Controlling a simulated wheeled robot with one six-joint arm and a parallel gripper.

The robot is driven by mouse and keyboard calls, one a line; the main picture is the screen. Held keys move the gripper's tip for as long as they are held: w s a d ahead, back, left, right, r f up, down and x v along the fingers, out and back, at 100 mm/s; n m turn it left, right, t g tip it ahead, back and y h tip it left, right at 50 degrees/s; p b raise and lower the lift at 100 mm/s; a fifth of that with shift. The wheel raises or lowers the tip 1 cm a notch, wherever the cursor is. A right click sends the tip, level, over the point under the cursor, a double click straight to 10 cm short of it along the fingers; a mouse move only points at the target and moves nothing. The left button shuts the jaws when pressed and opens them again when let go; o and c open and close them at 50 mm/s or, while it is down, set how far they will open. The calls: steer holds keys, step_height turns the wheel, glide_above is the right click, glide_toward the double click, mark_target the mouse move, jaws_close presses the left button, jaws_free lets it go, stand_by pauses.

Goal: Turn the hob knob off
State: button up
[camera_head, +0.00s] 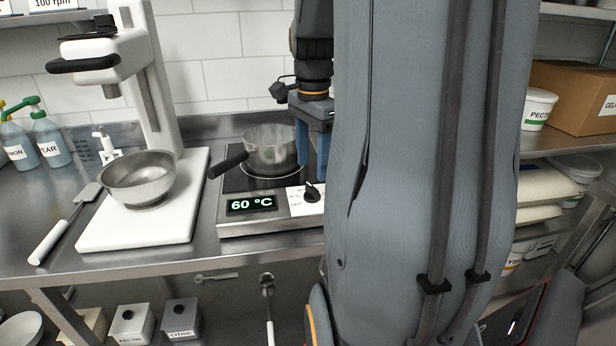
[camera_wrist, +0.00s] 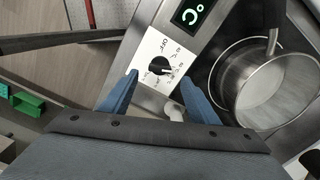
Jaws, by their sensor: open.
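The black hob knob (camera_head: 312,193) sits on a white dial plate at the right of the hob's (camera_head: 238,228) front panel. In the wrist view the knob (camera_wrist: 160,66) lies ahead of the fingertips, roughly midway between them. Its pointer is turned away from the OFF mark. The hob display (camera_head: 252,204) reads 60 °C. My gripper (camera_head: 314,180) points down above the knob, with blue fingers apart; they also show in the wrist view (camera_wrist: 163,88). Nothing is between the fingers, and they appear clear of the knob.
A saucepan (camera_head: 270,150) stands on the hob plate, its dark handle (camera_head: 229,163) reaching left. A mixer with a steel bowl (camera_head: 138,180) stands on the left, beside a spatula (camera_head: 67,222). My arm hides the counter to the right.

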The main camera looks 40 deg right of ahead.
mark_target(312, 187)
step_height(312, 187, down, 6)
steer(key=shift+r+p, duration=0.15)
steer(key=shift+p, duration=0.2)
steer(key=shift+c, duration=0.5)
steer(key=c, duration=1)
steer(key=shift+o, duration=0.3)
